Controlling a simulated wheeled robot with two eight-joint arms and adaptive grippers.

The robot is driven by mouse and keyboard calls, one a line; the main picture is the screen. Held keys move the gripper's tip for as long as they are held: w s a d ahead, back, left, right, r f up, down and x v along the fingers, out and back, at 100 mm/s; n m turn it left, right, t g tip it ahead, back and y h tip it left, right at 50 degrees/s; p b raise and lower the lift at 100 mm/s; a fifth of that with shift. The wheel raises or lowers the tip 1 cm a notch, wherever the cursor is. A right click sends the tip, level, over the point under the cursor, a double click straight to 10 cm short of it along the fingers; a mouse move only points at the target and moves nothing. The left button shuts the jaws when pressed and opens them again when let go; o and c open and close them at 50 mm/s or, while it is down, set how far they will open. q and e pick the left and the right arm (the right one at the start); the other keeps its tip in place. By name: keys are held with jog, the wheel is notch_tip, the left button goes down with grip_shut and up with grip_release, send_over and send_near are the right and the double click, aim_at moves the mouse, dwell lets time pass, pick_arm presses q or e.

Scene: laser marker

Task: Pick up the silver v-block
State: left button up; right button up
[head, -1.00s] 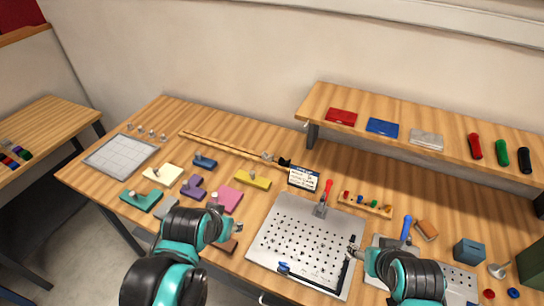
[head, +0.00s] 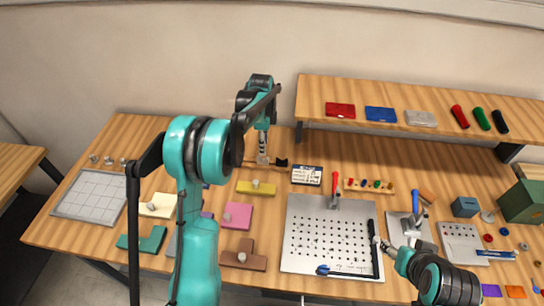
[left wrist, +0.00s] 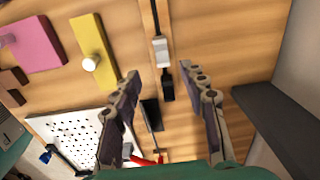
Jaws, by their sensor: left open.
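A small silver-grey block (left wrist: 161,50) sits on a thin dark rail in the left wrist view. It is the best match for the v-block, but I cannot make out a groove. My left gripper (left wrist: 158,82) is open and empty, one finger on each side of the rail line, and apart from the block. In the head view, my left gripper (head: 262,160) points down over the rail near the back of the bench and hides most of the block. My right gripper (head: 380,243) is by the black bar on the perforated plate; its jaws are too small to read.
A black piece (left wrist: 168,85) is on the rail beside the block. The perforated plate (head: 310,258) is in front. A raised shelf (head: 370,94) stands to the right.

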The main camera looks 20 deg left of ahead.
aim_at(265, 160)
pick_arm(q)
jog(key=shift+w+f, duration=0.25)
jog(key=shift+f, duration=0.05)
jog(key=shift+d+f, duration=0.1)
jog(key=shift+f, duration=0.25)
notch_tip(265, 160, down, 7)
jog(key=shift+f+b, duration=0.1)
jog(key=shift+b, duration=1.05)
jog(key=shift+c, duration=0.9)
grip_shut()
